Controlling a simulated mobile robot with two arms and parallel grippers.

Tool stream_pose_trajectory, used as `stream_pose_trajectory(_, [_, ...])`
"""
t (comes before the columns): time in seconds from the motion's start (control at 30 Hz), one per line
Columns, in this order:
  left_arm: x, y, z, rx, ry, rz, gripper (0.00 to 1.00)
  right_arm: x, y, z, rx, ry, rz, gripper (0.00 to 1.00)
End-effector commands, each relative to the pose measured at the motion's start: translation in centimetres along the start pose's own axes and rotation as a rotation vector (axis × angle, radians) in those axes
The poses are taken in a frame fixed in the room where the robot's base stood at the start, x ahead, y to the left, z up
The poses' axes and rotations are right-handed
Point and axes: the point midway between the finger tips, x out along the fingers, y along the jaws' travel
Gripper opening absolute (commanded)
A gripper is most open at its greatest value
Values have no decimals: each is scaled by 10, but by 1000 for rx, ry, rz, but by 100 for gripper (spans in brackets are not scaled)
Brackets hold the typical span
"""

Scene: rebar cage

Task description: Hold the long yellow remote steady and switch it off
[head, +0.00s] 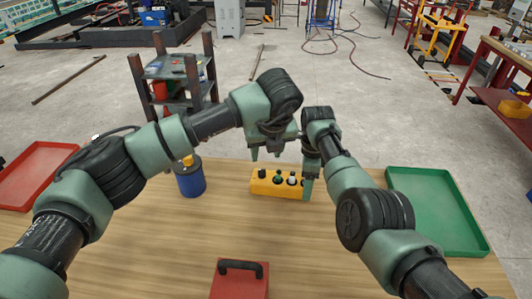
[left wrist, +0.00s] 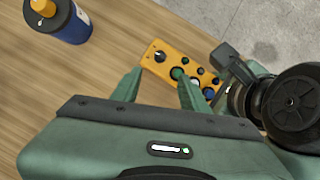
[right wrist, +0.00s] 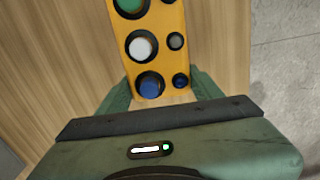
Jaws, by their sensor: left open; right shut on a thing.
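The long yellow remote (head: 265,188) lies on the wooden table in the middle of the head view. It carries a black rotary knob (left wrist: 160,57) at one end and green, white and blue buttons along its length. My right gripper (right wrist: 160,92) is shut on the remote's blue-button end, with a finger on each side. My left gripper (head: 265,153) is open above the remote. In the left wrist view its fingertips (left wrist: 158,76) are near the knob and the green button (left wrist: 177,73). Whether they touch the remote cannot be told.
A blue canister (head: 190,180) with a yellow top stands left of the remote. A red tray (head: 38,170) is at the far left and a green tray (head: 440,210) at the right. A red box with a black handle (head: 239,282) is at the front. Bare tabletop lies between.

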Motion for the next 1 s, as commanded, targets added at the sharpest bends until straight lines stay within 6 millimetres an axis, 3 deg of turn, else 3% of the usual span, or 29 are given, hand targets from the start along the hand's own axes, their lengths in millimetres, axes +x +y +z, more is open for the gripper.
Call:
stream_pose_trajectory(0.17, [2,3,1,47,12,-18,44,0,0,0,0,0,0,2])
stream_pose_trajectory(0.53, [8,30,10,545,35,-230,44,0,0,0,0,0,0,2])
stream_pose_trajectory(0.77, [9,38,14,710,3,-297,44,0,0,0,0,0,0,2])
stream_pose_trajectory(1.0, [40,29,10,722,4,-301,44,0,0,0,0,0,0,2])
